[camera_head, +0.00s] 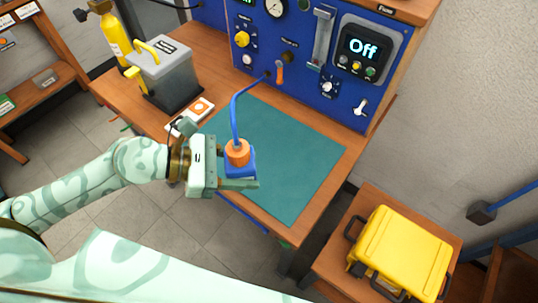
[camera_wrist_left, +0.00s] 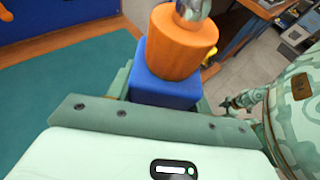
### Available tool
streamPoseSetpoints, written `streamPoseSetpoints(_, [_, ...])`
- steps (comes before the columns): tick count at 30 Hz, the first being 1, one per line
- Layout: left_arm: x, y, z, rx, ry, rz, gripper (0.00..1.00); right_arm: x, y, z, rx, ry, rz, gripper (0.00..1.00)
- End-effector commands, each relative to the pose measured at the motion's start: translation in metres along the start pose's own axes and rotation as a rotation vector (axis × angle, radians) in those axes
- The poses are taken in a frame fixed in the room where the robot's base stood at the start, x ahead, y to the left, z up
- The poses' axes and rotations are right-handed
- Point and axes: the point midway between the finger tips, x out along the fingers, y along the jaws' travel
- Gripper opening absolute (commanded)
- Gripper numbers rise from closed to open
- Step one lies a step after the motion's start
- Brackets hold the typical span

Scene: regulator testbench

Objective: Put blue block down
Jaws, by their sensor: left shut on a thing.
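The blue block (camera_head: 239,167) has an orange round top (camera_head: 237,152), and a blue hose (camera_head: 234,115) runs from that top to the bench panel. My left gripper (camera_head: 240,172) is shut on the blue block, over the left front part of the green mat (camera_head: 297,170). In the left wrist view the blue block (camera_wrist_left: 165,90) sits between the fingers, with its orange top and a metal fitting (camera_wrist_left: 193,9) above. I cannot tell whether the block touches the mat. My right gripper does not show.
The blue panel (camera_head: 300,80) with gauge, knobs and an "Off" display (camera_head: 363,47) stands behind the mat. A grey box with a yellow handle (camera_head: 169,75) and a small white-orange item (camera_head: 199,108) are at left. A yellow case (camera_head: 403,252) is lower right. The mat's right side is clear.

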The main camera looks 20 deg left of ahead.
Motion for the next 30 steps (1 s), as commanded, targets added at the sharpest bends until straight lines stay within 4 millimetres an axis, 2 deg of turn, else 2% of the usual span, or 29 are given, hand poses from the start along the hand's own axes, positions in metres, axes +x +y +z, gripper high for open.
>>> streamPoseSetpoints(2, [0.018,0.022,-0.009,0.0,-0.004,0.003,0.0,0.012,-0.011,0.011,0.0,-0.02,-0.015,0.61])
streamPoseSetpoints(6, [0.045,0.056,-0.018,-0.003,-0.004,0.001,0.0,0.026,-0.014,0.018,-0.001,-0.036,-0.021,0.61])
streamPoseSetpoints(9, [0.062,0.07,-0.038,-0.007,0.0,-0.001,0.0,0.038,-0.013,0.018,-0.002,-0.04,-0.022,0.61])
streamPoseSetpoints(12, [0.073,0.08,-0.048,-0.005,0.0,0.0,0.0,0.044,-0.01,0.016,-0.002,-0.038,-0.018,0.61])
streamPoseSetpoints(20, [0.087,0.093,-0.059,-0.003,-0.001,0.0,0.0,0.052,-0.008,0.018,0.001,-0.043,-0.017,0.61])
streamPoseSetpoints(25, [0.099,0.093,-0.087,-0.008,0.0,-0.002,0.0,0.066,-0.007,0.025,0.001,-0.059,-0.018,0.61])
streamPoseSetpoints(30, [0.098,0.094,-0.087,-0.001,0.0,0.0,0.0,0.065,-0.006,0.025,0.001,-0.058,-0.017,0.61])
